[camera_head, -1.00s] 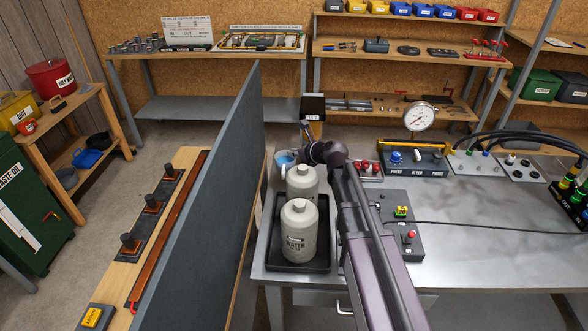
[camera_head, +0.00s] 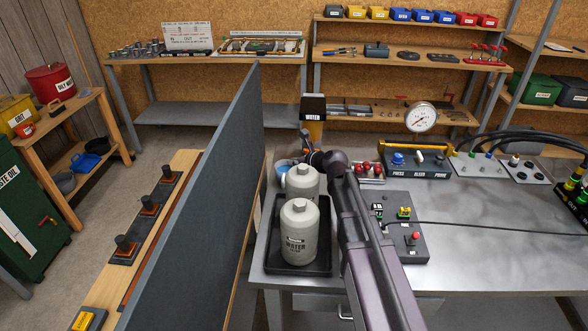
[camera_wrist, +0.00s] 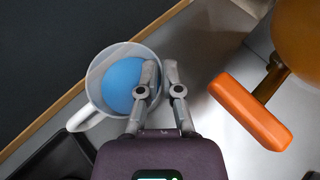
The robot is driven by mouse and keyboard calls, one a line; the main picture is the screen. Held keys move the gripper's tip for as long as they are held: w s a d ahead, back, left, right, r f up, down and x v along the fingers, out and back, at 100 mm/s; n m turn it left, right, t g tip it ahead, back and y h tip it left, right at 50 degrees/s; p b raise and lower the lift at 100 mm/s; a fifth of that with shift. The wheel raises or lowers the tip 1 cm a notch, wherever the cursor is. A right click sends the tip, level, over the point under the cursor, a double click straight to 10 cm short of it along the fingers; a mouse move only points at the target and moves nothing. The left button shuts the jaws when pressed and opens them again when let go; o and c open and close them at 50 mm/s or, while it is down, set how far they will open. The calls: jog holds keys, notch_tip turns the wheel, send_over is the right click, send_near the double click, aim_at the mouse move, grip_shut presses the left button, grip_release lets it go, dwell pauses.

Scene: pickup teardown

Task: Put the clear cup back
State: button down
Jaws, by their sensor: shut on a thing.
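The clear cup (camera_wrist: 92,112) is in the wrist view, seen from above, with its handle at the lower left. A round blue shape (camera_wrist: 124,84) shows inside it; I cannot tell whether it is liquid or solid. My gripper (camera_wrist: 161,72) is shut on the cup's right wall, one finger over the inside and one outside. In the head view the cup (camera_head: 284,164) is a small pale-blue patch, mostly hidden behind the grey bottles. My gripper (camera_head: 305,140) is just right of it, small and dark. I cannot tell whether the cup touches the table.
Grey bottles (camera_head: 299,228) stand in a black tray (camera_head: 322,262) in front of the cup. A dark partition (camera_head: 215,190) rises at left. An amber dispenser labelled WATER (camera_head: 313,130) is behind. An orange handle (camera_wrist: 252,110) is right of the fingers.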

jog(key=shift+f+b, duration=0.3)
jog(key=shift+f, duration=0.3)
jog(key=c, duration=0.8)
grip_release()
jog(key=p+v, duration=0.5)
jog(key=v, duration=0.7)
jog(key=shift+p, duration=0.3)
jog(key=shift+r, duration=0.1)
